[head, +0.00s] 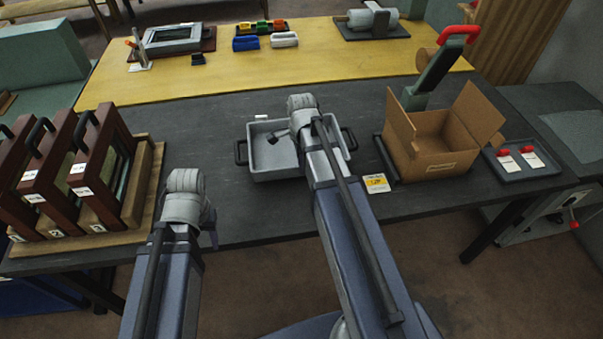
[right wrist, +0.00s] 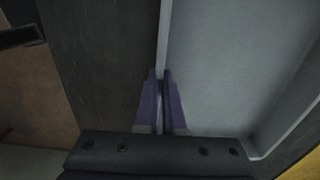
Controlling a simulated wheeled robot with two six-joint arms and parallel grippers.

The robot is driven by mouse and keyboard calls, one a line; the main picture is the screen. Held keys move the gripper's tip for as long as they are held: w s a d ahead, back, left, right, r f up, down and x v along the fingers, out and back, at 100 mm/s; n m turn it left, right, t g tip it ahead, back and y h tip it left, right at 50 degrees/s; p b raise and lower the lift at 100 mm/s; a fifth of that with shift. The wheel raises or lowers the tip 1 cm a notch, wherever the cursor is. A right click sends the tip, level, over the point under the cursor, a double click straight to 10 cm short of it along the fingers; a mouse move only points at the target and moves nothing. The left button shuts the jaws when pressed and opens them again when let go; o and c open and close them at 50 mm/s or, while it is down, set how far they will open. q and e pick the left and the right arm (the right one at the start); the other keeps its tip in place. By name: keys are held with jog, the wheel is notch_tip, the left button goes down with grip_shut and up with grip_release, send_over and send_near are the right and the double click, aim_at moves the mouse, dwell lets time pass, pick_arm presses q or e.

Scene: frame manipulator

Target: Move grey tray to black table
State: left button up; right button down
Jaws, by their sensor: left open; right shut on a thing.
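The grey tray (head: 265,160) is on or just over the black table (head: 235,215), near its middle; I cannot tell if it touches the top. It has dark handles at its left and right ends. My right gripper (right wrist: 160,74) is shut on a thin wall of the tray, which also shows in the right wrist view (right wrist: 230,60). In the head view my right arm covers part of the tray and hides the grip. My left gripper (head: 209,216) is open and empty over the black table's front part, left of the tray.
Dark red framed panels (head: 100,175) stand in a wooden rack at left. An open cardboard box (head: 435,150), a yellow label (head: 376,183) and a small tray with red-topped items (head: 510,175) lie at right. A yellow table (head: 300,60) with tools adjoins behind.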

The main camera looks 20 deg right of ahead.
pick_arm(q)
jog(key=shift+f+b, duration=0.6)
jog(key=shift+f, duration=0.45)
pick_arm(e)
jog(key=shift+f, duration=1.1)
pick_arm(q)
jog(key=shift+f, duration=0.1)
pick_arm(e)
jog(key=shift+f, duration=0.2)
jog(key=c, duration=1)
grip_release()
jog(key=shift+r, duration=0.15)
